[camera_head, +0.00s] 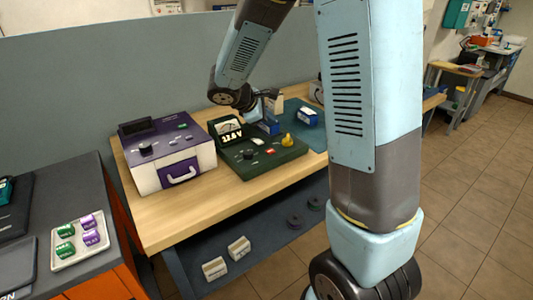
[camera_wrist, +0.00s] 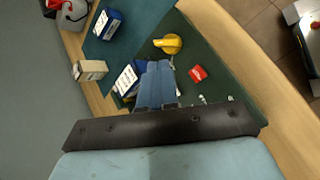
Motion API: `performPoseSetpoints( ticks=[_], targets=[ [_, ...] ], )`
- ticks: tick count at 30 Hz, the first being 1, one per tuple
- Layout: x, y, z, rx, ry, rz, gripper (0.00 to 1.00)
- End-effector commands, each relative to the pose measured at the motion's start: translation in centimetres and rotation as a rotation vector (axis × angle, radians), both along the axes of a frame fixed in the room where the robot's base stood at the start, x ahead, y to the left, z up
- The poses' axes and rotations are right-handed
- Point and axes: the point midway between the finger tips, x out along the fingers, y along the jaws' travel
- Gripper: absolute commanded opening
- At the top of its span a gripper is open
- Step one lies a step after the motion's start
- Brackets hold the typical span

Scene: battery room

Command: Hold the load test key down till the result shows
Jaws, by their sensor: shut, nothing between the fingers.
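My gripper (camera_wrist: 158,68) is shut and empty, above the back of the tester and apart from the red key.
A purple and white case (camera_head: 168,158) stands left of the tester. A blue battery box (camera_head: 307,117) stands on the teal mat, with another (camera_wrist: 127,80) beside my fingers. A cardboard-coloured box (camera_wrist: 90,70) stands nearby. A tray (camera_head: 60,262) of green and purple blocks is front left.

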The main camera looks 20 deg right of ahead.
Motion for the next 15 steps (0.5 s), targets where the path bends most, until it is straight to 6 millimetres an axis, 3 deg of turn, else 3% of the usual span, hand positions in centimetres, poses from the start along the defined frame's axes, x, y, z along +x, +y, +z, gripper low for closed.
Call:
performPoseSetpoints(
  ticks=[8,15],
  targets=[
    [0.0,0.0,-0.1,0.001,0.0,-0.001,0.0],
    [-0.1,0.0,-2.0,-0.001,0.002,-0.001,0.0]
  ],
)
